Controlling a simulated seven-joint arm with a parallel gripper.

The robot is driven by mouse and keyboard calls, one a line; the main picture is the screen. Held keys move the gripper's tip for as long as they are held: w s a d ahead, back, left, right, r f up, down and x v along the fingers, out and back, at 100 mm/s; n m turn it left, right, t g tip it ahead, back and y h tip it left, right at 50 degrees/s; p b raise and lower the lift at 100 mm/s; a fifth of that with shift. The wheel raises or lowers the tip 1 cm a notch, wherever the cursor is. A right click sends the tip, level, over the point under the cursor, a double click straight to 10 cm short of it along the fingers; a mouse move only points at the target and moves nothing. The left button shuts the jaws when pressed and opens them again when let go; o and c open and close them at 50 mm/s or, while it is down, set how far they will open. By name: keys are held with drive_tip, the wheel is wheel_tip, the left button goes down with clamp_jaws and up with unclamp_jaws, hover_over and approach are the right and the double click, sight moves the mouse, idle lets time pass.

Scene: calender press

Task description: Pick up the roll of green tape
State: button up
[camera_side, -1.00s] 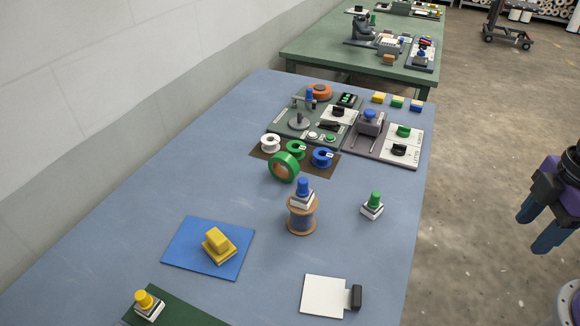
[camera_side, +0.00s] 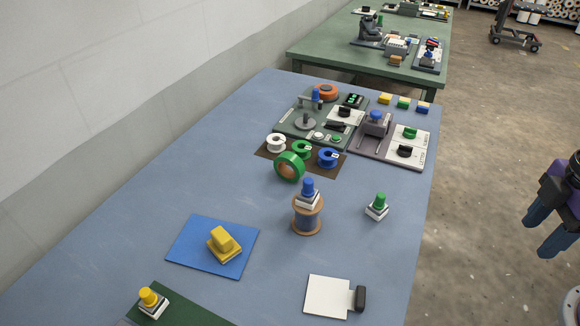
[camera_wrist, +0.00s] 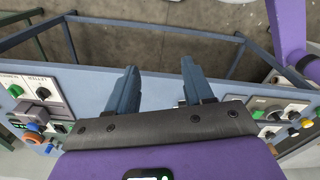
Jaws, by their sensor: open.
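The roll of green tape (camera_side: 280,167) stands on its edge on the blue table, at the front edge of a brown mat (camera_side: 264,153). Its brown core faces the side camera. A smaller green spool (camera_side: 301,149) stands just behind it on the mat, between a white spool (camera_side: 276,142) and a blue spool (camera_side: 327,157). My gripper (camera_side: 540,229) is at the right edge of the side view, off the table and far from the tape. In the wrist view my gripper (camera_wrist: 160,85) is open with nothing between its fingers. The tape is not seen in the wrist view.
A wooden spool (camera_side: 307,217) with a blue-knobbed block on top stands in front of the tape. A green-knobbed block (camera_side: 377,207) is to its right. Control panels (camera_side: 386,142) lie behind the mat. A blue mat (camera_side: 190,246) bears a yellow block. Bare table lies left of the tape.

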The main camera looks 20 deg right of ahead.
drive_tip(key=shift+o, duration=0.7)
drive_tip(key=shift+a, duration=0.1)
drive_tip(key=m+t+y, duration=0.5)
drive_tip(key=t+y, duration=0.3)
drive_tip(key=t, duration=0.2)
approach(286, 160)
drive_tip(key=w+f, duration=0.1)
drive_tip(key=w+a+f, duration=0.1)
drive_tip(key=w+f, duration=0.2)
drive_tip(key=shift+a+f, duration=0.1)
drive_tip(key=shift+a, duration=0.3)
drive_tip(key=shift+w+r+x, duration=0.1)
drive_tip(key=shift+r+x, duration=0.05)
drive_tip(key=shift+x, duration=0.85)
drive_tip(key=shift+w+r+x, duration=0.1)
drive_tip(key=shift+r+x, duration=0.05)
drive_tip(key=shift+x, duration=0.8)
drive_tip(key=shift+w+r+x, duration=0.1)
drive_tip(key=shift+r+x, duration=0.05)
drive_tip(key=shift+x, duration=0.85)
drive_tip(key=shift+t, duration=0.3)
drive_tip(key=c, duration=1.1)
